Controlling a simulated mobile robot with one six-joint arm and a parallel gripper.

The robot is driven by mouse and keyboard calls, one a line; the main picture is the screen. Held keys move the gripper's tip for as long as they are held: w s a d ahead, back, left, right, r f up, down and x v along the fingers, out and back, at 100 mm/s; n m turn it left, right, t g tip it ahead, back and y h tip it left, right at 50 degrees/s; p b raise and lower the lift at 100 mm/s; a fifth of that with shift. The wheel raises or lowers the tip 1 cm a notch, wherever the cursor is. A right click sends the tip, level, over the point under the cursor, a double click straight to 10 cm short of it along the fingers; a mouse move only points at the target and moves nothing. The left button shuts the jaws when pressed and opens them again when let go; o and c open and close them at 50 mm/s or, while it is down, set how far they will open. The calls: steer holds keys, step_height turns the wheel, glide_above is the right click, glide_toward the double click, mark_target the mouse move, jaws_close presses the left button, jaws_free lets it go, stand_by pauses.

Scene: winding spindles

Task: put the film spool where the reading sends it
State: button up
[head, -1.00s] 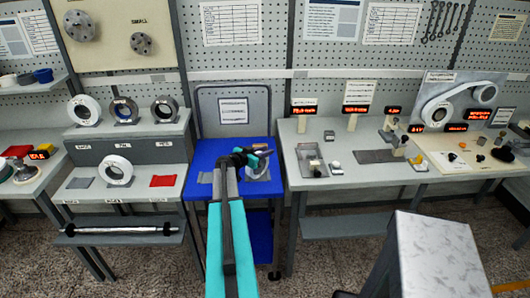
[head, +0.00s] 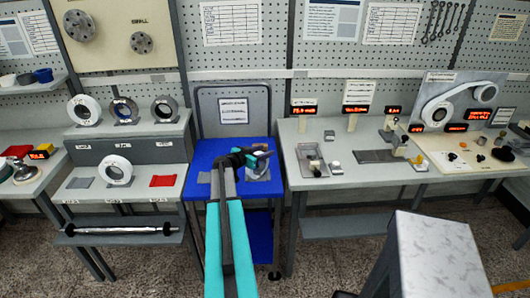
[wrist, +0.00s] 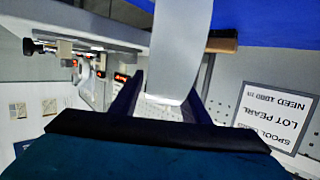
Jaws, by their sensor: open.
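The film spool (head: 262,173), pale and partly hidden by my gripper, is on the blue table (head: 205,155). My gripper (head: 262,154) is over it, with its jaws open. In the wrist view a pale curved band (wrist: 180,45), seemingly the spool's rim, lies between the open fingers (wrist: 165,95); I cannot tell whether they touch it. A card (head: 233,111) hangs on the panel behind the table. It shows inverted in the wrist view (wrist: 275,117), with "LOT PEARL" and a "NEED" line. Lit red readouts (head: 303,110) stand on the right bench, too small to read surely.
A grey stepped rack (head: 160,152) at left holds three spools (head: 84,110) above and one (head: 117,171) below, beside a grey pad and red pad (head: 162,181). The right bench (head: 300,180) carries small instruments. A pale block (head: 437,250) stands front right.

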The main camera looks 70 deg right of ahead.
steer(key=b+v, duration=0.3)
steer(key=v, duration=0.8)
steer(key=shift+s+b, duration=0.1)
steer(key=shift+b, duration=0.2)
steer(key=shift+r, duration=0.1)
stand_by(0.3)
